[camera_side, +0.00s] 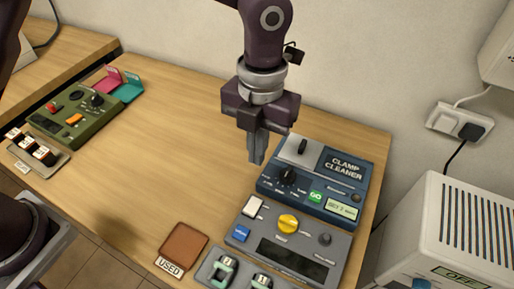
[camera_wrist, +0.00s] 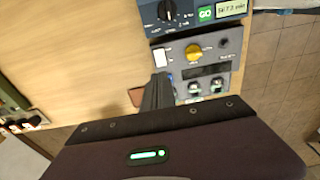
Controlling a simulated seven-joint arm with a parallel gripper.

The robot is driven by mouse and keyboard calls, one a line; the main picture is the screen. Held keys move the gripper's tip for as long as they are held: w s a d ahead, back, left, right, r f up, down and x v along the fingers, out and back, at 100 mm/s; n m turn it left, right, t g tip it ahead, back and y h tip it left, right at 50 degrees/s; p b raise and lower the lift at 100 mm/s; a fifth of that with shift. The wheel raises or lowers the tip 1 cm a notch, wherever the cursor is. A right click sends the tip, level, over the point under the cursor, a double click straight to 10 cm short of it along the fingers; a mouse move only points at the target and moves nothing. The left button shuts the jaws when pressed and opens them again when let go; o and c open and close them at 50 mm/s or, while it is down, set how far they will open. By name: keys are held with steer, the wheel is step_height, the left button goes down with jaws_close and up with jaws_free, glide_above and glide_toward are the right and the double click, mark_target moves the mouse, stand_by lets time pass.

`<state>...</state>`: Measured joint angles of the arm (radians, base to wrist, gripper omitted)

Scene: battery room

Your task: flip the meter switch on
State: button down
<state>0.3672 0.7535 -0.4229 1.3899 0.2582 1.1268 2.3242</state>
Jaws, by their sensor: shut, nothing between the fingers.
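A grey device with a yellow knob (camera_side: 288,224) and a dark, blank display (camera_side: 292,261) stands at the front right of the table; I take it as the meter, its small label being unreadable. A white rocker switch (camera_side: 253,207) sits at its upper left corner, above a blue button (camera_side: 240,233). The switch also shows in the wrist view (camera_wrist: 163,57); I cannot tell its position.
A blue clamp cleaner (camera_side: 312,203) stands directly behind the meter. Two clamps (camera_side: 223,268) sit in a grey holder in front, beside a brown "USED" pad (camera_side: 183,247). A green device (camera_side: 72,119) stands far left. A white box reading OFF (camera_side: 458,230) is at right. The table's middle is clear.

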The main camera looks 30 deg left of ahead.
mark_target(249, 211)
steer(key=shift+s+a, duration=0.1)
steer(key=shift+s, duration=0.7)
steer(key=f, duration=0.4)
steer(key=s+f, duration=0.1)
steer(key=f, duration=0.9)
steer(key=shift+s, duration=0.35)
steer(key=shift+s+f, duration=0.1)
steer(key=shift+f, duration=0.15)
steer(key=shift+w+r, duration=0.25)
steer(key=shift+w, duration=0.6)
